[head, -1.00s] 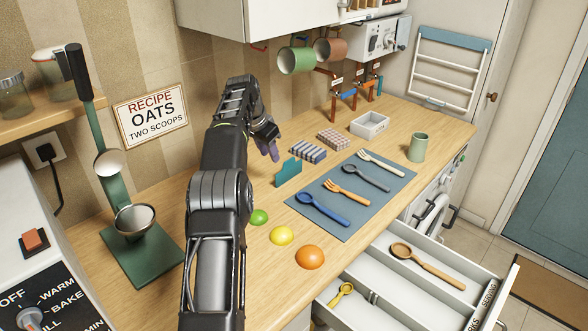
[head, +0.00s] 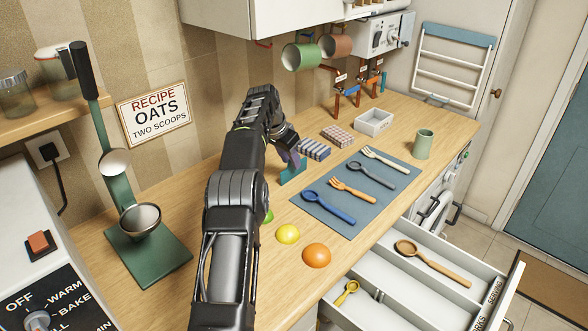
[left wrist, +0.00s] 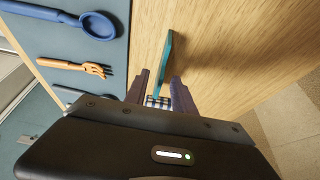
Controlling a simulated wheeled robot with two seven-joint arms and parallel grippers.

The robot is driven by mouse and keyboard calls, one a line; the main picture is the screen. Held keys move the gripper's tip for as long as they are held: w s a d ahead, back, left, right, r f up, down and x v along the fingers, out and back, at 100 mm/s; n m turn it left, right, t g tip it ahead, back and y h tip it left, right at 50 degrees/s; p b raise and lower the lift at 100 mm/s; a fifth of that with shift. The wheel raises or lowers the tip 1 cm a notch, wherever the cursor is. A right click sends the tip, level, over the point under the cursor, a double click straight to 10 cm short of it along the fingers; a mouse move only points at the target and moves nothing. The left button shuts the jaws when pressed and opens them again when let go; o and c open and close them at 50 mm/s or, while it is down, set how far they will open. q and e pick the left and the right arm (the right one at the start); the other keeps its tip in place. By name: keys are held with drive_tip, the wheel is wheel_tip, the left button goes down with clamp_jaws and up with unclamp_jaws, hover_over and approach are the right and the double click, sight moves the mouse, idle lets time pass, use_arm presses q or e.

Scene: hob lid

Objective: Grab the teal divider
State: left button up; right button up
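The teal divider (head: 290,174) stands upright on the wooden counter, left of the blue mat. My left gripper (head: 292,160) is over it, and its fingers and wrist hide part of the divider in the head view. In the left wrist view the divider (left wrist: 167,60) shows edge-on between the two open fingertips of my left gripper (left wrist: 160,78). A gap shows on the left finger's side, and the divider is closer to the right finger. I cannot tell whether it touches that finger. My right gripper is in neither view.
The blue mat (head: 345,218) with spoons and forks lies right of the divider. Yellow (head: 288,234) and orange (head: 316,255) domes lie in front. An open drawer (head: 385,290) juts out below the counter's front edge.

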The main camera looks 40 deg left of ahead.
sight(294, 177)
use_arm(q)
drive_tip(key=p+x, duration=0.2)
drive_tip(key=x, duration=0.2)
drive_tip(key=shift+w+f, duration=0.1)
drive_tip(key=shift+f, duration=0.25)
drive_tip(key=shift+w+f, duration=0.1)
drive_tip(key=shift+f, duration=0.15)
clamp_jaws()
idle(0.4)
